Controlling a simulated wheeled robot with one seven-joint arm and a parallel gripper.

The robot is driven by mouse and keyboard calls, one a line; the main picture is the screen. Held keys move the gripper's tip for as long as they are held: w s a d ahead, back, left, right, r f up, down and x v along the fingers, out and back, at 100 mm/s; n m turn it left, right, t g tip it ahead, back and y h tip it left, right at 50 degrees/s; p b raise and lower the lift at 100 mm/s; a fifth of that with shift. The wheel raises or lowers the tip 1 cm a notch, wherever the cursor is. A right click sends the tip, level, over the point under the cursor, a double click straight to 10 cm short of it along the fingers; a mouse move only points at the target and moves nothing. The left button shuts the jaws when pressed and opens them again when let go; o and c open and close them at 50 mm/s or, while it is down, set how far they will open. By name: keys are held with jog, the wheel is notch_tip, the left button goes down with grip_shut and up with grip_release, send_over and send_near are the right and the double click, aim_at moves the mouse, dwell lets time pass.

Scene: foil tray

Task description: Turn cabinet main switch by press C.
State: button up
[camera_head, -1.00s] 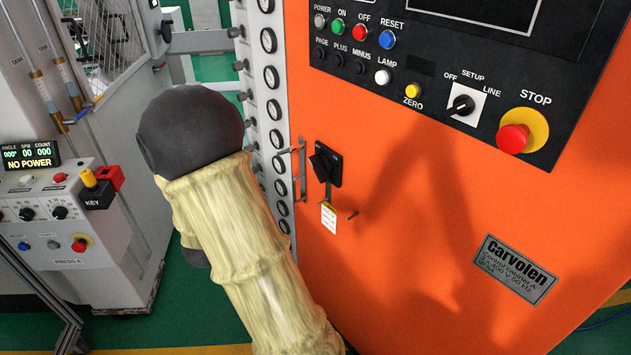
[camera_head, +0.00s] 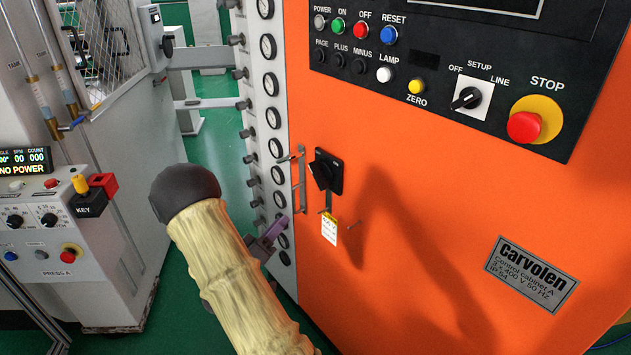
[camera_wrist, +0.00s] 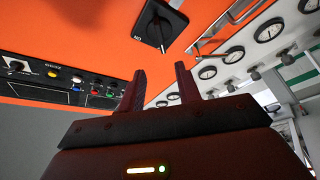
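The main switch (camera_head: 325,171) is a black rotary handle on a black plate on the orange cabinet door; its handle looks tilted. A yellow and white tag (camera_head: 329,228) hangs below it. The cabinet's plate (camera_head: 531,274) reads "Control cabinet A". My gripper (camera_head: 276,228) shows partly behind my forearm, low and left of the switch, apart from it. In the wrist view its two fingers (camera_wrist: 160,84) are spread with nothing between them. The switch (camera_wrist: 159,25) shows beyond the fingertips there, near the top.
A metal door handle (camera_head: 300,180) stands out just left of the switch. A column of gauges (camera_head: 270,115) runs along the cabinet's left side. The control panel (camera_head: 440,75) with a red stop button (camera_head: 525,126) is above. A box marked "PRESS A" (camera_head: 55,235) stands at left.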

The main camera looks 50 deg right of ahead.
aim_at(316, 181)
jog(key=shift+d, duration=0.1)
jog(key=p+x, duration=0.2)
jog(key=x, duration=1.5)
jog(key=shift+w+d+p, duration=0.15)
jog(key=shift+d+p, duration=0.05)
jog(key=shift+p, duration=0.1)
jog(key=shift+w+a, duration=0.15)
jog(key=shift+a, duration=0.1)
jog(key=shift+s+d, duration=0.2)
jog(key=shift+s, duration=0.05)
grip_shut()
jog(key=shift+w+a, duration=0.1)
jog(key=shift+a, duration=0.15)
jog(key=shift+d, duration=0.2)
jog(key=shift+f, duration=0.15)
